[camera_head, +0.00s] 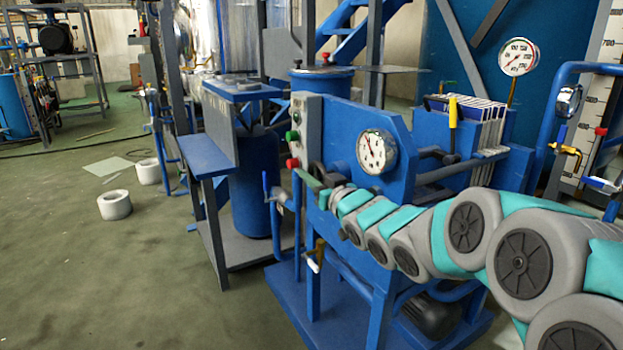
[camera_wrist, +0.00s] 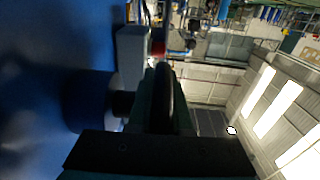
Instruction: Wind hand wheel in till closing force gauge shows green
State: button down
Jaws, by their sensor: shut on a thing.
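The blue filter press stands in the middle of the head view, with a round white gauge (camera_head: 377,151) on its front plate. The gauge has a dark needle; its coloured zones are too small to read. The hand wheel (camera_head: 316,172) is a dark rim left of the gauge, mostly hidden by my arm and gripper. My gripper (camera_head: 308,181) is at the wheel. In the wrist view the curved dark rim of the hand wheel (camera_wrist: 166,88) runs between the dark jaws of my gripper (camera_wrist: 165,110), which are shut on it.
A grey control box (camera_head: 302,130) with green and red buttons stands close to my gripper. A blue-handled valve pipe (camera_head: 277,195) is just left of it. Another gauge (camera_head: 518,57) rises at the back right. White rings (camera_head: 115,205) lie on the otherwise open floor at left.

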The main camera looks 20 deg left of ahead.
jog(key=shift+f+t+y+b, duration=0.1)
jog(key=shift+t+y+b, duration=0.25)
jog(key=shift+b, duration=0.3)
jog(key=shift+r, duration=0.3)
jog(key=c, duration=0.8)
grip_release()
jog(key=shift+c, duration=0.2)
jog(key=shift+s+d, duration=0.1)
jog(key=v, duration=0.7)
jog(key=shift+s+d+f, duration=0.15)
jog(key=shift+s+d, duration=0.05)
